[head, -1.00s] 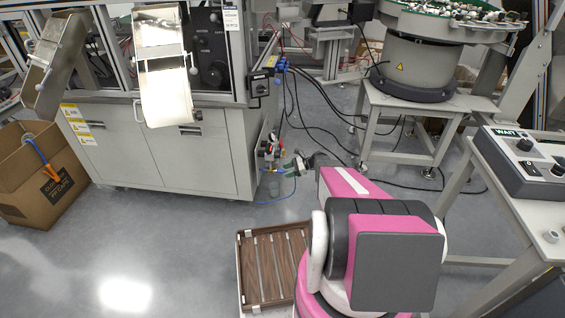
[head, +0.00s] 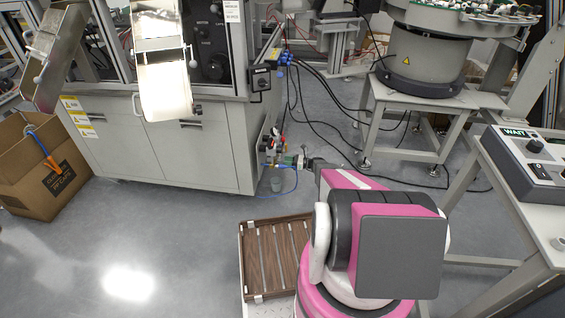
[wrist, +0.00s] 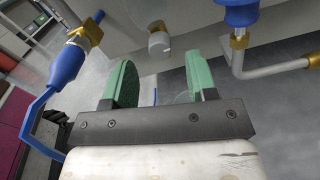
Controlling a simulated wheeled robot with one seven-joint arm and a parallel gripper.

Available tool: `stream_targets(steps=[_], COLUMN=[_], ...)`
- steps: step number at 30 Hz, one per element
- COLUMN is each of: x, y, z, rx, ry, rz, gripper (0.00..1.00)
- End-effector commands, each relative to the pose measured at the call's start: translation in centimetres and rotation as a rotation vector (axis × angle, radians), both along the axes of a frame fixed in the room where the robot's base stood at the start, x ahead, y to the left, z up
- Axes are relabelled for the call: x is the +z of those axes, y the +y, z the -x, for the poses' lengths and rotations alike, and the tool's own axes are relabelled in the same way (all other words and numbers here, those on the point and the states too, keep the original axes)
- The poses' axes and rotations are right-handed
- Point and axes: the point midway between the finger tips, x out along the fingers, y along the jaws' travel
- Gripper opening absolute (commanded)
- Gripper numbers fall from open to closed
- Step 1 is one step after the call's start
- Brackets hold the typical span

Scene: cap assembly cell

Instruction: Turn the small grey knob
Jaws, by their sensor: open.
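In the wrist view a small grey knob (wrist: 158,44) with a brass fitting stands out from the grey machine wall. It lies straight ahead of the gap between my fingers. My gripper (wrist: 158,75) is open, its two green finger pads apart with nothing between them. The knob appears beyond the fingertips, and I see no contact. In the head view my gripper (head: 284,160) is low beside the right side of the grey cabinet, among small valves and fittings. I cannot single out the knob there.
A blue fitting on a bent pipe (wrist: 241,14) is right of the knob; a blue valve (wrist: 68,62) with a brass end is to the left. The grey cabinet (head: 165,155) stands left of my arm. A slatted brown tray (head: 247,270) lies on the floor beside me.

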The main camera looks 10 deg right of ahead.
Motion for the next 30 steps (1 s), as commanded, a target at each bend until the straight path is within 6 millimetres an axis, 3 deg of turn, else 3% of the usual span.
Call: stream_targets(steps=[6, 18, 23, 30], x=[0.0, 0.0, 0.0, 0.0], y=[2.3, 2.8, 2.8, 2.8], z=[-0.8, -0.9, -0.9, -0.9], rx=[0.001, -0.001, -0.001, 0.000], ry=[-0.001, -0.001, -0.001, -0.034], rz=[0.001, 0.001, 0.001, 0.012], gripper=[0.53, 0.53, 0.03, 0.03])
